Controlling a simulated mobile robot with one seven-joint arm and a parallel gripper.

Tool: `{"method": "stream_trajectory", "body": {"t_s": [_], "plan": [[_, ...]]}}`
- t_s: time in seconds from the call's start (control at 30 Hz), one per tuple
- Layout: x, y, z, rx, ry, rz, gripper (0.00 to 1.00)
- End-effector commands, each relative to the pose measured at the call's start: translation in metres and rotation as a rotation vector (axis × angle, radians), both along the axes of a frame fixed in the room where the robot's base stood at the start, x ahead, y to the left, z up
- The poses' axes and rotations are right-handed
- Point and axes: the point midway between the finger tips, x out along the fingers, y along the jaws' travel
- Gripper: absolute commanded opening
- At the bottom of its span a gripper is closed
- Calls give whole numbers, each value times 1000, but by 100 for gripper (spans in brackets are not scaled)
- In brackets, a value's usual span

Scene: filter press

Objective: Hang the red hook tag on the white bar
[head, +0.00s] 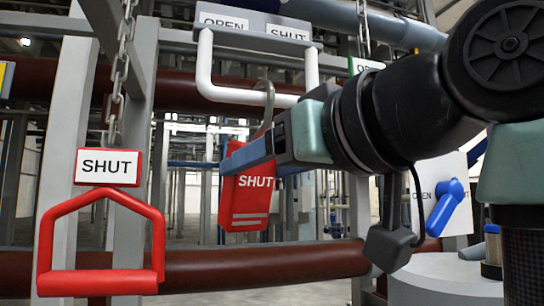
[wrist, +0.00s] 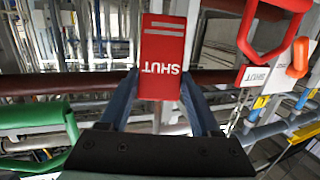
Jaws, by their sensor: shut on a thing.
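The red hook tag (head: 248,203), lettered SHUT, hangs below my gripper (head: 232,160) in the head view. My blue fingers are shut on its upper part. Its grey hook (head: 268,98) rises above the fingers and crosses the lower run of the white bar (head: 235,94). I cannot tell whether the hook is over the bar or only in front of it. The white bar is U-shaped, below a grey panel marked OPEN and SHUT.
A blue lever (head: 446,206) sits on a white plate at right. A brown pipe (head: 220,272) runs across below the tag. A green handle (wrist: 35,125) shows in the wrist view.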

Motion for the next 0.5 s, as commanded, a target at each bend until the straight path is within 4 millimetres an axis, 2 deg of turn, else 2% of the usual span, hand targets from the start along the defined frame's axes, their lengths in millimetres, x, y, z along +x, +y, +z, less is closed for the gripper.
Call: {"method": "stream_trajectory", "body": {"t_s": [0.33,0.37,0.5], "plan": [[2,1,-1,0,-1,0,0],[2,1,-1,0,-1,0,68],[2,1,-1,0,-1,0,93]]}}
